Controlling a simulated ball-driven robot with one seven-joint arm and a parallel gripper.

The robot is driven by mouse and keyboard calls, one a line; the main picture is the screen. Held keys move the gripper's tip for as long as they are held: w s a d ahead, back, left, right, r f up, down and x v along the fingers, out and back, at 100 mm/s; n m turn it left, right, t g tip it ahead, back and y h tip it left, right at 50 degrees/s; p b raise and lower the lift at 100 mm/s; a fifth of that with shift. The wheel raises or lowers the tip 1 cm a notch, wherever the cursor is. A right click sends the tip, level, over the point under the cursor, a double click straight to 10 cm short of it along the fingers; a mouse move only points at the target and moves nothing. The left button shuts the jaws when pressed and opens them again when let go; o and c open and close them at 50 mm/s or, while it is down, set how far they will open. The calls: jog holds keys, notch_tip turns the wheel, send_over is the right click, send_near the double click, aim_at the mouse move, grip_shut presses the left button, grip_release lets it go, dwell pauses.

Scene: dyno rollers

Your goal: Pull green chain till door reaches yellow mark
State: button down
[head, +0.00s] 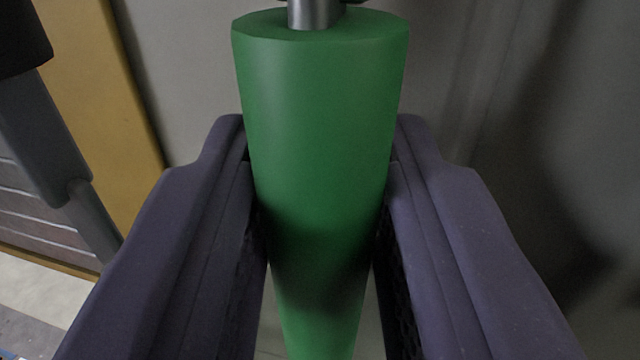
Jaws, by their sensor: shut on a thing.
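A thick green handle (320,110), likely part of the green chain, stands upright in the middle of the head view. A grey metal rod (314,14) comes out of its top end. My gripper (318,225) is shut on the green handle, with one dark purple finger on each side of it. The handle's lower part narrows and runs out of the bottom of the picture. The door and the yellow mark cannot be made out for certain.
A yellow-brown upright panel (110,110) stands at the left. A dark grey jointed part (40,130) is in front of it. A grey wall (520,90) fills the back and right. Pale floor (35,295) shows at the lower left.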

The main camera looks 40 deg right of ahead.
jog(key=c, duration=1)
grip_release()
jog(key=shift+o, duration=0.2)
jog(key=v, duration=0.8)
jog(key=shift+w, duration=0.1)
